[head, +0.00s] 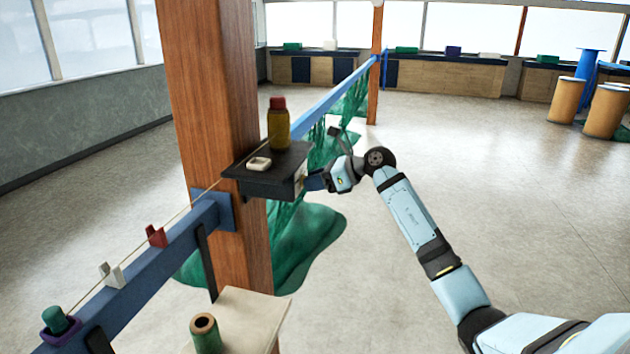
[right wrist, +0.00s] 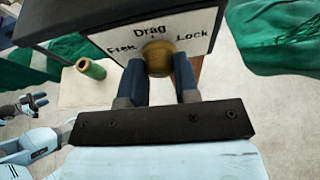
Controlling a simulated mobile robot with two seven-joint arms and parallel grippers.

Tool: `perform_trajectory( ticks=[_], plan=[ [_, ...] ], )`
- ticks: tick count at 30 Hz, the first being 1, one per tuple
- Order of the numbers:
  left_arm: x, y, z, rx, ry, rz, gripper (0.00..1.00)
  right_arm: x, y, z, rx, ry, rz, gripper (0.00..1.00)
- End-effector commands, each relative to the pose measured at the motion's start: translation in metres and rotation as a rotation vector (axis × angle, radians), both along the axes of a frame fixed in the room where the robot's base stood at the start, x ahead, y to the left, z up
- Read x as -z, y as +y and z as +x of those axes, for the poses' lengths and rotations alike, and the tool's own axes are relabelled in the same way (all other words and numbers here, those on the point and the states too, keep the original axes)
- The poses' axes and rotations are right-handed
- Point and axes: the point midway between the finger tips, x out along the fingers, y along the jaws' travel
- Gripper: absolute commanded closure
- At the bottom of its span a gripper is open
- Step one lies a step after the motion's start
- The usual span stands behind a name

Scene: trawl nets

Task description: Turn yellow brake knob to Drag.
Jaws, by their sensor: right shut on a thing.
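The brake knob (right wrist: 158,58) is a dull yellow round knob on a white plate (right wrist: 103,42). The plate reads Drag at the top, Free on the left and Lock on the right. My right gripper (right wrist: 160,82) is shut on the knob, one blue finger on each side. A small dark mark shows just under Drag; I cannot tell where the knob points. In the head view my right gripper (head: 316,182) reaches the front of the dark box (head: 262,183) on the wooden post, and the knob is hidden. My left gripper (right wrist: 18,108) shows small in the right wrist view, away from the knob.
A yellow bottle with a red cap (head: 278,124) and a small white piece (head: 259,163) stand on the box. Green net (head: 305,240) hangs and lies behind. A green roll (head: 206,334) stands on a pale ledge below. The floor at right is open.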

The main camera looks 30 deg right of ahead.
Motion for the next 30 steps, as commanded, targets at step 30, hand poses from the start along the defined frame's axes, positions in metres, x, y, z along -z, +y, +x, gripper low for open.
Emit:
perform_trajectory(
  ticks=[30],
  plan=[
    [-0.0052,0.0009,0.0005,-0.001,-0.002,0.001,0.57,0.0026,-0.0037,0.003,0.002,0.536,0.626,0.95]
  ],
)
